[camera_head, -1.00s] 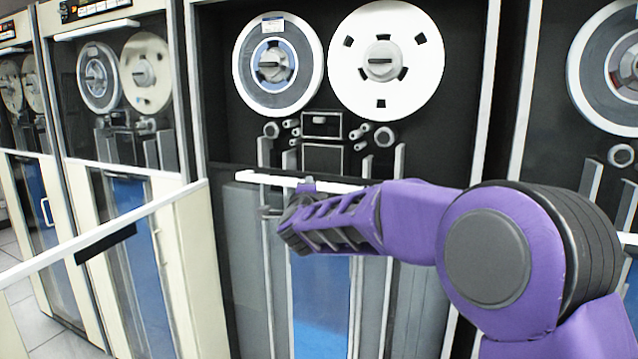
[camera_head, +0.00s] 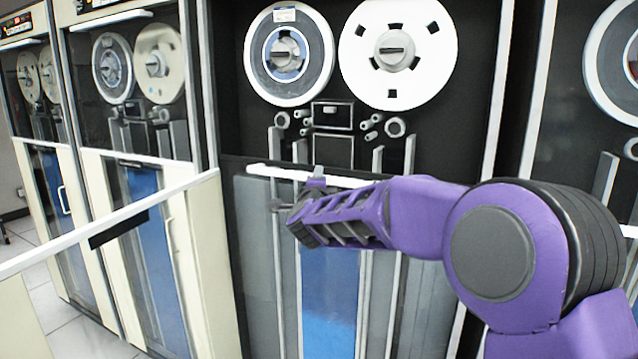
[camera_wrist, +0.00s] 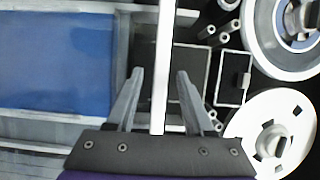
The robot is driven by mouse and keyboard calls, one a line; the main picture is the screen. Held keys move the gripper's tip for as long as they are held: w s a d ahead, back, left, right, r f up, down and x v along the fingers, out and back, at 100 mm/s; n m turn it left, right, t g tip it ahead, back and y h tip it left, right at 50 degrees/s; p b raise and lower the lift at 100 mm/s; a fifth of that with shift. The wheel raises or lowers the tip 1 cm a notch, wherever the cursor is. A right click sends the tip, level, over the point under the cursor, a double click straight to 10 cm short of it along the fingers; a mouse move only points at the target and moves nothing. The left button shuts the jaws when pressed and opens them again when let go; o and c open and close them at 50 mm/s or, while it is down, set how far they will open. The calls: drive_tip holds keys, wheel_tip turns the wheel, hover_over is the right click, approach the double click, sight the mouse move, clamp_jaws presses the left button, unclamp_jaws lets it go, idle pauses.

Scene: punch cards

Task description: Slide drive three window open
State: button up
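The tape drive (camera_head: 350,133) in front of me is the third from the left in the head view. A white horizontal bar (camera_head: 270,171) crosses its front below the two reels, at the top of a grey pane (camera_head: 255,220). My gripper (camera_head: 285,205) is at this bar, partly hidden by my purple arm in the head view. In the wrist view my gripper (camera_wrist: 160,85) has its two fingers apart. The white bar (camera_wrist: 163,50) runs between them, with a gap on each side. I cannot tell the depth of the fingers around the bar.
A cream door (camera_head: 195,250) with a white top edge stands swung out at the left. Two more drives (camera_head: 140,120) stand beyond it. Another drive (camera_head: 590,110) is at the right. Floor shows at the lower left.

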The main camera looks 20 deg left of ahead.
drive_tip(key=shift+s, duration=0.1)
drive_tip(key=v, duration=1.7)
drive_tip(key=shift+s+b, duration=0.15)
drive_tip(key=shift+b, duration=0.3)
